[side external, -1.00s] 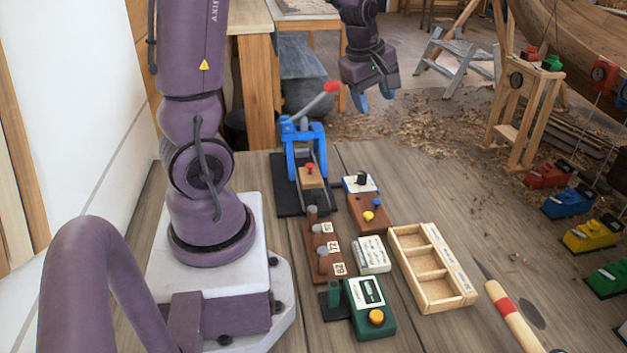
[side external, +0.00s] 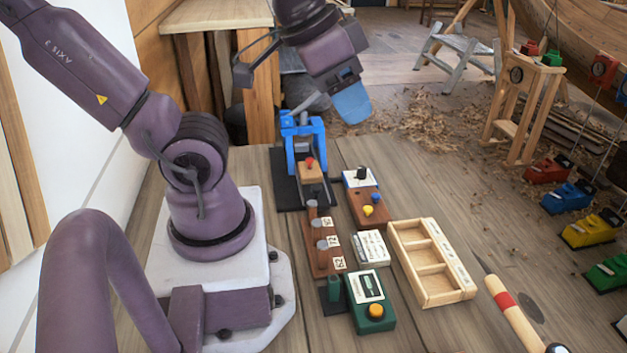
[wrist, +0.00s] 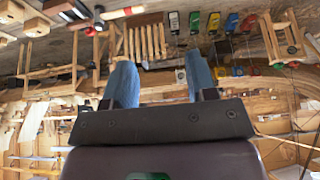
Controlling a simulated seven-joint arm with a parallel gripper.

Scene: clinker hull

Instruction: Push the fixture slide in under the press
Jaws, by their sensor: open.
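The blue lever press (side external: 303,130) stands on a dark base at the back of the bench in the side view. The fixture slide (side external: 311,172), a wooden block with a red knob, sits low at the front of the press. My gripper (side external: 352,103) is raised above and to the right of the press, apart from the slide. I cannot make out the press or slide there.
A brown block with weights (side external: 322,240), a brown switch box (side external: 368,207), a green box with a yellow button (side external: 370,300) and a divided wooden tray (side external: 430,262) stand nearer. A mallet-like tool (side external: 515,315) lies at right. Bare bench shows right of the press.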

